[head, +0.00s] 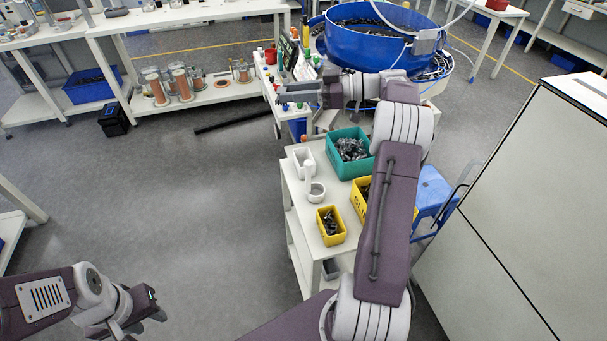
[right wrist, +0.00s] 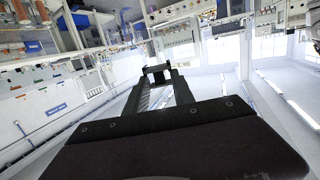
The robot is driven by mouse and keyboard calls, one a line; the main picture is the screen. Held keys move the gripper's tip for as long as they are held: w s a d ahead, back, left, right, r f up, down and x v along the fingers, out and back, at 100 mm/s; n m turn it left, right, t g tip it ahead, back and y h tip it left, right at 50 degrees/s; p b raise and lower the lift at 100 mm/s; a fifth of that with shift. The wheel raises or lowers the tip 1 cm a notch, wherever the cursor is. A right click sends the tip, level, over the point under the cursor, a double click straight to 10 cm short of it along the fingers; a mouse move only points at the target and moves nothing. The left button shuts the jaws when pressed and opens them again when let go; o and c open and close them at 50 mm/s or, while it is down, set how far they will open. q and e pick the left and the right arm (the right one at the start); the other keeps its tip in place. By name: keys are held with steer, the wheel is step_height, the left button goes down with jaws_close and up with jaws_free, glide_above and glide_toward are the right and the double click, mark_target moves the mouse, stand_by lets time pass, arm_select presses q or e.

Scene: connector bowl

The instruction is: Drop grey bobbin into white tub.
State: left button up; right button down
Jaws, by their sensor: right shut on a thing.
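A green bin (head: 345,172) of metal parts and a small yellow bin (head: 331,238) stand on the cart (head: 296,205). Another yellow bin (head: 361,208) is partly hidden by my right arm. A big blue bowl (head: 372,48) is behind. Open floor lies left of the cart.

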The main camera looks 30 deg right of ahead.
steer(key=w+d+f+m+t+h+b, duration=0.2)
steer(key=d+f+m+h+b, duration=0.1)
steer(key=f+b, duration=0.8)
steer(key=w+d+f+m+t+h+b, duration=0.2)
steer(key=d+f+m+t+h+b, duration=0.1)
steer(key=f+b, duration=0.8)
steer(key=shift+d+m+t+h+b, duration=0.3)
steer(key=shift+d+m+h+b, duration=0.15)
steer(key=shift+h+b, duration=0.35)
steer(key=c, duration=1)
jaws_free()
